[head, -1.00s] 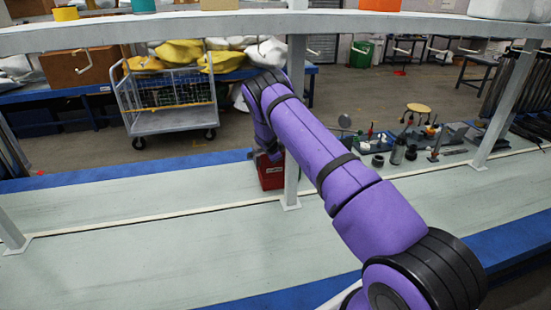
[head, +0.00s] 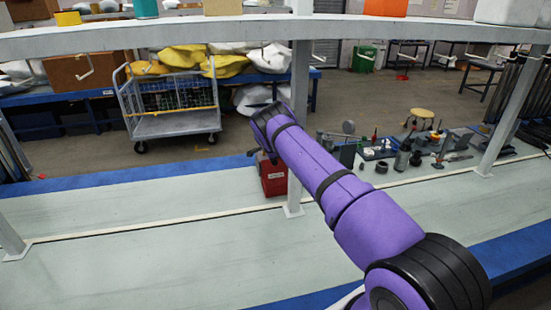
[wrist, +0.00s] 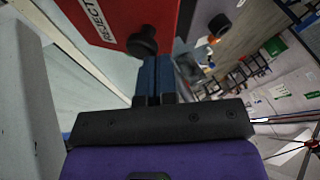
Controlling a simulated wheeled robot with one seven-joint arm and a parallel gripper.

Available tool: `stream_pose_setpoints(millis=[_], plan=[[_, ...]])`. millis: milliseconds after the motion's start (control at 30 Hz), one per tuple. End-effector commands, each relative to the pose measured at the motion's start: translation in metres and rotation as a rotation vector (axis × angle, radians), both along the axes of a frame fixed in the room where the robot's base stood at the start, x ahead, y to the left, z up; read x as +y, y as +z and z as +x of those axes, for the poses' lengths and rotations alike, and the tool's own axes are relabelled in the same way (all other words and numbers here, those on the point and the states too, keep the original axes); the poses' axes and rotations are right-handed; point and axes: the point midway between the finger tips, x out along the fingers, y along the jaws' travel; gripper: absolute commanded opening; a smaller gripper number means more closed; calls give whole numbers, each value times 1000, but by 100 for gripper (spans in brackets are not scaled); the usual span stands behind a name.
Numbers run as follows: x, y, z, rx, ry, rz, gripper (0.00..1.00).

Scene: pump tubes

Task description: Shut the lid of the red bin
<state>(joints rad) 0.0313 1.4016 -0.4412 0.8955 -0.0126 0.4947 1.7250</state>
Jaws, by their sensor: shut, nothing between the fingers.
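The red bin (head: 273,182) stands at the far side of the pale bench, beside a grey upright; my arm covers its top in the head view. In the wrist view a red face of the bin (wrist: 125,16) with REJECT lettering is close ahead, at the top of the picture. A black knob (wrist: 142,42) shows at its lower edge. My gripper (wrist: 153,62) is shut and empty, its fingertips just below the knob; I cannot tell whether they touch it. The lid's position cannot be made out.
The grey upright (head: 298,120) stands right beside the bin and arm. Tools and dark parts (head: 405,155) lie on the bench to the right. A wire cart (head: 170,110) stands beyond. The bench to the left is clear.

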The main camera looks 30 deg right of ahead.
Motion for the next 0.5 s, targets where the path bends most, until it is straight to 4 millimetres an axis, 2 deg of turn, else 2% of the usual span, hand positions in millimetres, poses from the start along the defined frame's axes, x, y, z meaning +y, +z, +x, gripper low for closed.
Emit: stream_pose_setpoints(millis=[200, 500], plan=[[-5, -16, 17, 0, 2, -2, 0], [-8, -28, 29, 0, 1, -1, 0]])
